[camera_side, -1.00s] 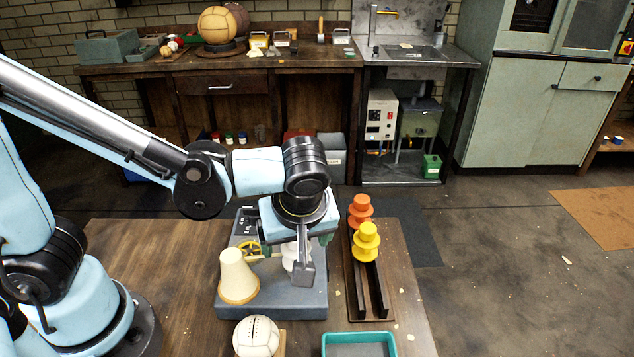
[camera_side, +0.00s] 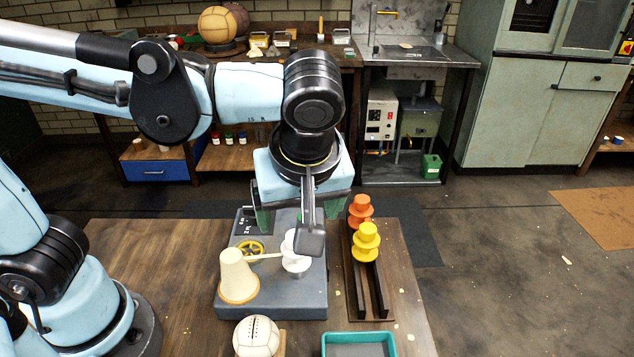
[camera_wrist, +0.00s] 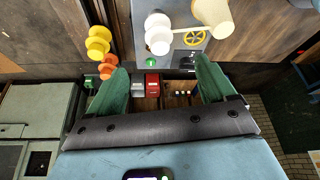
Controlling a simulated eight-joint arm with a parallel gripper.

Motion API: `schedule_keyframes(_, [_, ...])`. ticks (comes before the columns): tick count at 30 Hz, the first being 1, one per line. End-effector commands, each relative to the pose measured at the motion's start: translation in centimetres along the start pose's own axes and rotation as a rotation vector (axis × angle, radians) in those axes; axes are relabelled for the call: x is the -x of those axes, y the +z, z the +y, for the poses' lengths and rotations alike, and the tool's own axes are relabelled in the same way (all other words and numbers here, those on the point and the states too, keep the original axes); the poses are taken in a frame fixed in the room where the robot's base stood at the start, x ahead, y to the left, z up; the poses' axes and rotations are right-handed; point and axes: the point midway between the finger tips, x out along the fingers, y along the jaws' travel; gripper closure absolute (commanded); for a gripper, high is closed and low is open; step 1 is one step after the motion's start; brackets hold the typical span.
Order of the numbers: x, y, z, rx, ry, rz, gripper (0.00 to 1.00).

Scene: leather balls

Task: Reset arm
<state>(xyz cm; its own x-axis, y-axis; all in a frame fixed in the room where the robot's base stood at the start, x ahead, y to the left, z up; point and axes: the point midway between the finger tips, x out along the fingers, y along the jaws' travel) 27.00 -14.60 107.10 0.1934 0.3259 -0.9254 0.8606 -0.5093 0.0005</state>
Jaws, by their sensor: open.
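My gripper (camera_side: 290,220) hangs pointing down above the grey machine (camera_side: 312,305). In the wrist view its two green fingers are apart, with nothing between them (camera_wrist: 160,66). A white spool-shaped piece (camera_side: 297,262) stands on the machine below my gripper, partly hidden by the dark bracket on my wrist; it also shows in the wrist view (camera_wrist: 158,32). A cream cone (camera_side: 236,276) with an arm reaching toward the white piece stands on the machine's left. A yellow hand wheel (camera_side: 250,247) is behind the cone.
A dark twin-rail rack (camera_side: 372,290) with a yellow spool (camera_side: 366,241) and an orange spool (camera_side: 360,210) stands right of the machine. A pale ball (camera_side: 256,337) and a teal tray (camera_side: 358,338) are in front. The table's left part is clear.

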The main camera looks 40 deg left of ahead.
Motion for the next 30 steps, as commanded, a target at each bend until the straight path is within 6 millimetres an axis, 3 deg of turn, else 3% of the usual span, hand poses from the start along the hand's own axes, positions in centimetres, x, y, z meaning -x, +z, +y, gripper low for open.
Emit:
schedule_keyframes(5, [-1.5,-1.7,-0.7,-0.116,0.044,-0.052,0.17])
schedule_keyframes(12, [-4.8,-5.3,-2.4,-0.423,0.228,-0.1,0.17])
schedule_keyframes(21, [-7.9,-9.2,-4.7,-0.757,0.449,0.064,0.17])
schedule_keyframes(30, [-9.0,-11.0,-5.8,-0.902,0.502,0.208,0.17])
